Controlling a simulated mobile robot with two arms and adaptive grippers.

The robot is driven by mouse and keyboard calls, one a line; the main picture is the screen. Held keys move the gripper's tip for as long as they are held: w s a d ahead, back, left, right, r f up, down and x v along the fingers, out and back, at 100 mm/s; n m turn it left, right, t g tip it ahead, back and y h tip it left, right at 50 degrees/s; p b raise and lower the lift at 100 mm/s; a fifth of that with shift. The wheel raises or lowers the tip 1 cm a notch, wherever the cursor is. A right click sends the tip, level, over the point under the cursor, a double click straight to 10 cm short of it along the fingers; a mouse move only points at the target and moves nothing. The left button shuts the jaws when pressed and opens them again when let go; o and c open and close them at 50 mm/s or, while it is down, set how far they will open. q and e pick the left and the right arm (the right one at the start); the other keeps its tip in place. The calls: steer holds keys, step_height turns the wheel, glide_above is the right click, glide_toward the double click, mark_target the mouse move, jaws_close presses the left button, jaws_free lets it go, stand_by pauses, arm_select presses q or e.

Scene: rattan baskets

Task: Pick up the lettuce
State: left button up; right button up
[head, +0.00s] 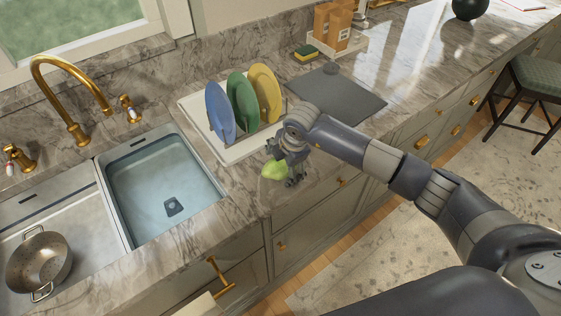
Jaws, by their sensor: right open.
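The lettuce (274,170) is a small light-green lump on the marble counter, near its front edge and in front of the dish rack. My right gripper (284,172) is directly over and beside the lettuce, pointing down, with its open fingers close around it. The fingers hide part of the lettuce, and I cannot tell whether they touch it. My left gripper is not in view.
A dish rack (208,142) with blue, green and yellow plates stands just behind the gripper. A dark board (340,98) lies to the right. A sink (160,190) and a metal colander (40,262) are at left. The counter edge is close in front.

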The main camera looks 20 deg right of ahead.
mark_target(283, 162)
steer(key=shift+w+f, duration=0.1)
steer(key=shift+f, duration=0.1)
steer(key=c, duration=1.2)
steer(key=shift+c, duration=0.2)
steer(key=shift+r, duration=0.15)
steer(key=shift+r+b, duration=0.6)
steer(key=shift+b, duration=0.05)
steer(key=shift+s+a+r+b, duration=0.1)
steer(key=shift+s+r+b, duration=0.45)
steer(key=shift+r+b, duration=0.3)
steer(key=s+a+b, duration=0.1)
steer(key=s, duration=0.4)
steer(key=s+r+b, duration=0.1)
steer(key=s+b, duration=0.1)
steer(key=s, duration=0.2)
steer(key=s+a+r+b, duration=0.1)
steer(key=s, duration=0.4)
steer(key=shift+s+a, duration=0.35)
